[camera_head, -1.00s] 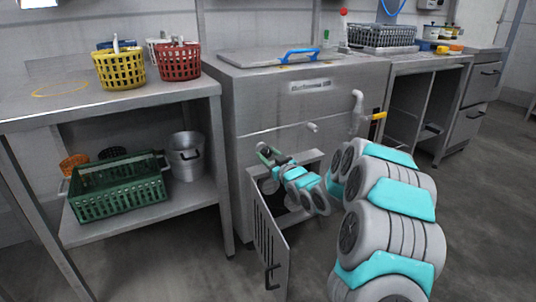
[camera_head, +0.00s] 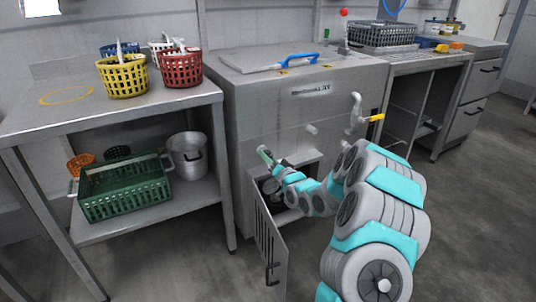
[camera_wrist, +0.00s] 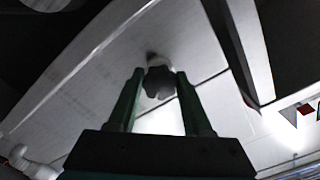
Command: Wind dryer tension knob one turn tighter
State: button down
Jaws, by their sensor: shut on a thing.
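The tension knob (camera_wrist: 159,83) is a dark, lobed knob on a pale stem. It sits between the two green fingers of my gripper (camera_wrist: 160,73) in the wrist view, and the gripper is shut on it. In the head view my gripper (camera_head: 266,158) is at the small open hatch low on the front of the steel dryer (camera_head: 280,125). The knob cannot be made out there, behind my gripper and arm. The knob's turn angle cannot be read.
The open hatch door (camera_head: 268,240) hangs out toward me, left of my arm. A steel table (camera_head: 120,115) with colored baskets stands at left. A yellow-handled tap (camera_head: 374,118) juts out at the right of the dryer front. Floor is clear at right.

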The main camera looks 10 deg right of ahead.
jog(key=m+p, duration=0.1)
jog(key=m, duration=0.3)
jog(key=shift+r+m, duration=0.1)
jog(key=shift+m, duration=0.2)
jog(key=m, duration=0.5)
jog(key=shift+p, duration=0.3)
jog(key=m, duration=0.5)
jog(key=shift+r, duration=0.1)
jog(key=shift+d+m, duration=0.1)
jog(key=shift+m, duration=2.2)
jog(key=shift+c, duration=1.6)
grip_release()
jog(key=b+v, duration=0.1)
jog(key=v, duration=0.6)
jog(key=shift+s, duration=0.35)
